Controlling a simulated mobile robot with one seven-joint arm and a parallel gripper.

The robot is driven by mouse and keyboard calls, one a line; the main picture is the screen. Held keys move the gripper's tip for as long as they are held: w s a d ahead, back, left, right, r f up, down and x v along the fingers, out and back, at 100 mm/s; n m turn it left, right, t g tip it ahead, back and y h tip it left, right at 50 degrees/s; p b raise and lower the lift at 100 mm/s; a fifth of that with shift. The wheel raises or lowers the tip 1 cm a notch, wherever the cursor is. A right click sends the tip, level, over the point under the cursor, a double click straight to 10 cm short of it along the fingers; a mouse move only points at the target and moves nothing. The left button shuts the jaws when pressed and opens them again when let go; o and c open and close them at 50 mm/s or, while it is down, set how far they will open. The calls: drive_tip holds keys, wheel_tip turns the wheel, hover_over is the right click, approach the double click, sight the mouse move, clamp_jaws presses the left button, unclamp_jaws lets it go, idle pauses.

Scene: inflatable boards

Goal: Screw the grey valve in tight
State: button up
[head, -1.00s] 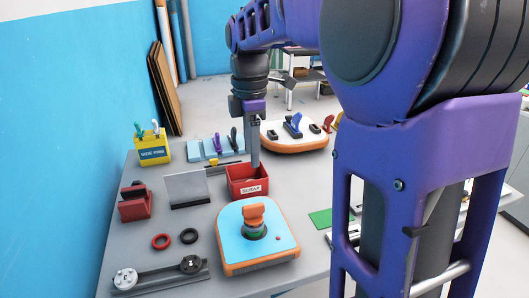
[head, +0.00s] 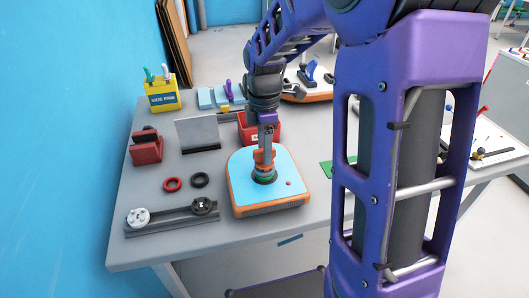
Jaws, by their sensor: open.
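An inflatable board piece (head: 244,192) with a light blue top and orange sides lies on the grey bench. A dark grey round valve (head: 264,181) with a green ring sits in its top. An orange tool or cap (head: 264,167) stands upright on the valve and hides most of it. My gripper (head: 265,152) points down at the orange piece, its open fingers at the upper part. I cannot tell whether the fingers touch it. How deep the valve sits in the board does not show.
A red scrap box (head: 272,133) stands close behind my gripper. Red (head: 172,184) and black (head: 200,180) rings and a jig with round discs (head: 172,218) lie left. A grey upright plate (head: 198,135), a red holder (head: 146,149) and a yellow bin (head: 163,97) stand farther left.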

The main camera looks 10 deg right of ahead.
drive_tip(key=shift+f, duration=0.65)
clamp_jaws()
drive_tip(key=c, duration=0.7)
unclamp_jaws()
clamp_jaws()
drive_tip(key=shift+m, duration=1.8)
